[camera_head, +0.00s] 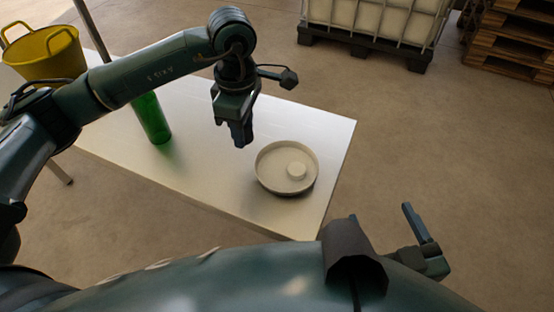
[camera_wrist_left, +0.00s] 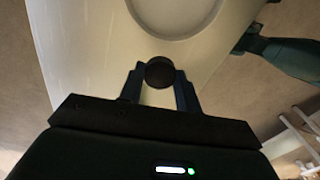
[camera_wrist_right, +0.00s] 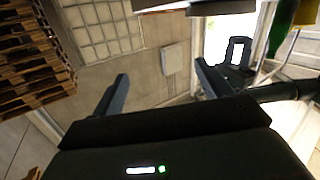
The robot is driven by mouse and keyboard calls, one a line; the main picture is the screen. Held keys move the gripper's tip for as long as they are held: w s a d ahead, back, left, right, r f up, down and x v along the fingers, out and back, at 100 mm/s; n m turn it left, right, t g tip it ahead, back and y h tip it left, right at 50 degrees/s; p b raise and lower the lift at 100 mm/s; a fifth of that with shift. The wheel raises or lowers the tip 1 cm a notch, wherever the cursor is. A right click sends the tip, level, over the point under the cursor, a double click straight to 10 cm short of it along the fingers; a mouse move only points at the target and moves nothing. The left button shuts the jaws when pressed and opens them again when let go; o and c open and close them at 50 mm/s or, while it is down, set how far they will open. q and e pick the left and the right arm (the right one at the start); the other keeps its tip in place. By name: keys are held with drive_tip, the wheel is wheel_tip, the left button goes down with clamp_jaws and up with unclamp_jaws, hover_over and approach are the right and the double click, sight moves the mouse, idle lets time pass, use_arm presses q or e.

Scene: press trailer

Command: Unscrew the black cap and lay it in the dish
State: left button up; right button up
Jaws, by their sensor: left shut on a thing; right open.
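My left gripper (camera_head: 243,142) is over the table, to the left of the dish and to the right of the bottle. In the left wrist view its fingers are shut on the round black cap (camera_wrist_left: 159,72), held between the fingertips. The round beige dish (camera_head: 260,178) lies on the table near its right end, with a small raised round piece of the same colour inside. It also shows in the left wrist view (camera_wrist_left: 142,22), just beyond the cap. The green bottle (camera_head: 154,122) stands on the table; my left arm hides its top. My right gripper (camera_wrist_right: 161,72) is open and empty, off the table.
The pale table (camera_head: 325,135) is clear around the dish. A yellow tub (camera_head: 50,58) is at the far left. A caged white container (camera_head: 385,18) on a dark pallet and stacked wooden pallets (camera_head: 515,40) stand on the floor behind.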

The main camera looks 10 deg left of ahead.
sight(277, 166)
use_arm(q)
drive_tip(key=n, duration=0.2)
drive_tip(key=d+n+p, duration=0.1)
drive_tip(key=n, duration=0.2)
drive_tip(key=r+n, duration=0.1)
drive_tip(key=n, duration=0.1)
drive_tip(key=shift+w+d, duration=0.1)
drive_tip(key=shift+d, duration=0.25)
drive_tip(key=d+r+n+p, duration=0.1)
drive_tip(key=d+n+p, duration=0.35)
drive_tip(key=n, duration=1.85)
drive_tip(key=f+b, duration=0.1)
drive_tip(key=f, duration=0.3)
drive_tip(key=f+b, duration=0.1)
drive_tip(key=f, duration=0.4)
drive_tip(key=shift+d+f, duration=0.2)
drive_tip(key=shift+f, duration=0.05)
use_arm(e)
drive_tip(key=shift+s+d+m+g+h, duration=0.2)
drive_tip(key=shift+s+m+g+h, duration=0.1)
drive_tip(key=shift+g, duration=0.3)
drive_tip(key=shift+s+d+m+g+h, duration=0.2)
drive_tip(key=shift+m+g+h, duration=0.1)
drive_tip(key=shift+g, duration=0.3)
use_arm(q)
drive_tip(key=shift+f, duration=0.2)
drive_tip(key=o, duration=1.1)
drive_tip(key=shift+c, duration=0.2)
use_arm(e)
drive_tip(key=shift+f, duration=0.1)
